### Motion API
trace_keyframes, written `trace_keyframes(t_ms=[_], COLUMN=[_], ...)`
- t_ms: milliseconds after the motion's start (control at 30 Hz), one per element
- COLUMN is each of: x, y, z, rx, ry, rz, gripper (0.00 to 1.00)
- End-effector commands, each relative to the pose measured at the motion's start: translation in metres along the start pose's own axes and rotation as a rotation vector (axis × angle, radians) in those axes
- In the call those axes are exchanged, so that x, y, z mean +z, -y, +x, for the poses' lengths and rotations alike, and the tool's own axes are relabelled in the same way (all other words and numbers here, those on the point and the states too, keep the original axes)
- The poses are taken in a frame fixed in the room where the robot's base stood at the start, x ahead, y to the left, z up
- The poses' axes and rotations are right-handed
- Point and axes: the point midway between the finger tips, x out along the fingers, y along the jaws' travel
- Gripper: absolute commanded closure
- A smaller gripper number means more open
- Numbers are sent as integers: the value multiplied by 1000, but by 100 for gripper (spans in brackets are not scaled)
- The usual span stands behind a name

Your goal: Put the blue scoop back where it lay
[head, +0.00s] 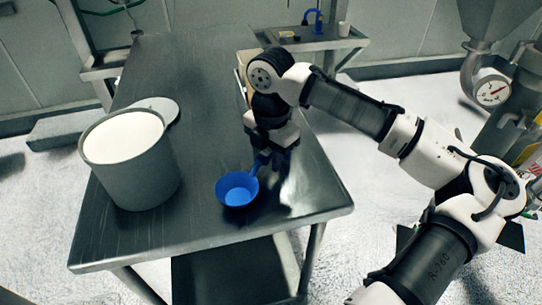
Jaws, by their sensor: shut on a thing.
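The blue scoop (237,190) is at the front right part of the steel table, its round bowl facing up. Its short handle runs up and right to my gripper (268,160). My gripper points down and is shut on the handle. The fingertips are partly hidden behind the handle and in shadow. I cannot tell whether the scoop touches the tabletop or hangs just above it.
A grey bucket (130,172) of white powder stands on the steel table (205,235) at the left, with a pale round lid (158,107) behind it. A box (242,66) is partly hidden behind my arm. The table's front middle is clear.

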Motion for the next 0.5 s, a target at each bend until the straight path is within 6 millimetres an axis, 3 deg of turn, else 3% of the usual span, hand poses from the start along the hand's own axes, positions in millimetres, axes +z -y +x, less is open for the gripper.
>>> trace_keyframes(t_ms=[500], x=[0], y=[0], z=[11], rx=[0], ry=[0], rz=[0], gripper=[100])
